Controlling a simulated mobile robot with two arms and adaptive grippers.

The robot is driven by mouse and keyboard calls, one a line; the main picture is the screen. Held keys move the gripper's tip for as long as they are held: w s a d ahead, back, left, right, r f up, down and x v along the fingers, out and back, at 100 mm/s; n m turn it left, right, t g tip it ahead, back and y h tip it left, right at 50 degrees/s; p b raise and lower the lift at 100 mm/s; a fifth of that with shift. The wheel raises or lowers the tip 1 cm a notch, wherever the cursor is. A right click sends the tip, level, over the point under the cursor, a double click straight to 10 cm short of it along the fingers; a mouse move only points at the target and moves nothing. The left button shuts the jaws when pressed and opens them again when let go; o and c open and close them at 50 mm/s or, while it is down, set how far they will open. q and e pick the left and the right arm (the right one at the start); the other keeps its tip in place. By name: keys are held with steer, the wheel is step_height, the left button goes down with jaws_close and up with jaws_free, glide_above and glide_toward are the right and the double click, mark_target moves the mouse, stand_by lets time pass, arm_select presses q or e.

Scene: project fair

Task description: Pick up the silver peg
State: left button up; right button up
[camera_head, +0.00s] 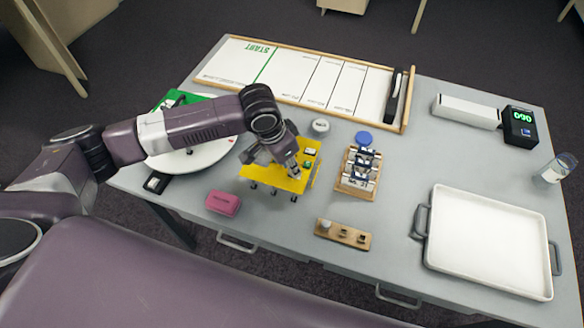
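A wooden block (330,234) near the table's front edge bears a few small pegs. The leftmost peg (325,225) looks pale grey or silver, and the others look darker; they are too small to tell the metal for certain. My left gripper (292,172) points down over a yellow wheeled cart (265,180), left of and behind the wooden block. It is apart from the pegs. Its fingers are small and partly blurred against the cart, so I cannot tell whether they are open or touch it. My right gripper is not in view.
A pink box (223,202) lies left of the block. A wooden rack (355,188) with cards stands behind it. A white tray (488,240) fills the right side. A glass jar (556,170) and a timer (520,126) stand at the far right. A white board (300,75) lies behind.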

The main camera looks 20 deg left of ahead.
arm_select(q)
steer(key=shift+w+f, duration=0.1)
steer(key=shift+f, duration=0.25)
steer(key=shift+c, duration=0.7)
steer(key=c, duration=0.4)
steer(key=shift+o, duration=0.2)
steer(key=shift+r, duration=0.1)
